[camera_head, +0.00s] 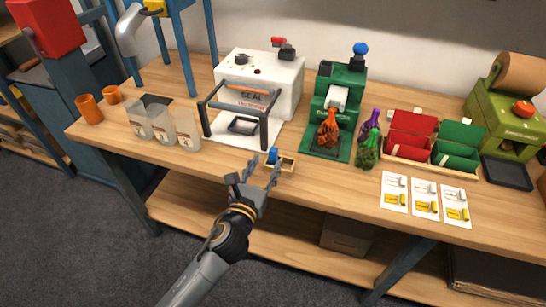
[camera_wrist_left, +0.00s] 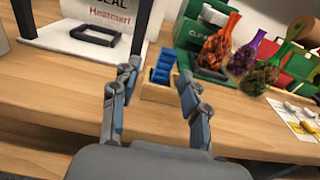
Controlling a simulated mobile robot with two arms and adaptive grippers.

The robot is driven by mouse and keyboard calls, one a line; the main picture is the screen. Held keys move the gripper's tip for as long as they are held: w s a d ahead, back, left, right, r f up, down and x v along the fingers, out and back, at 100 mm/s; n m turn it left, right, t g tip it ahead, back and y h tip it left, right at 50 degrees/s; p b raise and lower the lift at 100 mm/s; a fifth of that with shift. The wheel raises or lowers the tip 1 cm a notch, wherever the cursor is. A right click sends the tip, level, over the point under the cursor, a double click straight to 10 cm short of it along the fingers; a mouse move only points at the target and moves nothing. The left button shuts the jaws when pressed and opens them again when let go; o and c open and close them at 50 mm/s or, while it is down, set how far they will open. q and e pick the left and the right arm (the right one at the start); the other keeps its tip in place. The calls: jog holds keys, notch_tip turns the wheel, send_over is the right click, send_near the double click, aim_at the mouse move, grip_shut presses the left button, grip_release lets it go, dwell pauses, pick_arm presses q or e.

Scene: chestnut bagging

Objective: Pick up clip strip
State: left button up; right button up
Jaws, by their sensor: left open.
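The clip strip appears to be the small blue ribbed piece (camera_head: 272,156) in a small wooden tray (camera_head: 288,164) near the table's front edge. In the left wrist view the blue strip (camera_wrist_left: 164,60) stands in the tray (camera_wrist_left: 156,93), between and beyond the fingers. My left gripper (camera_head: 251,173) is open and empty, just in front and to the left of the tray, apart from the strip. It also shows in the left wrist view (camera_wrist_left: 157,76). My right gripper is not in view.
Behind stand a white heat sealer (camera_head: 262,85) and a green clip machine (camera_head: 340,95). Filled net bags, an orange one (camera_head: 328,130) among them, stand to the right. Clear labelled bags (camera_head: 162,125) stand left. Picture cards (camera_head: 425,197) lie front right. The front edge left of the tray is bare.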

aim_at(272, 156)
pick_arm(q)
jog(key=x, duration=0.5)
jog(key=shift+w+d+r, duration=0.1)
jog(key=shift+d, duration=0.35)
grip_shut()
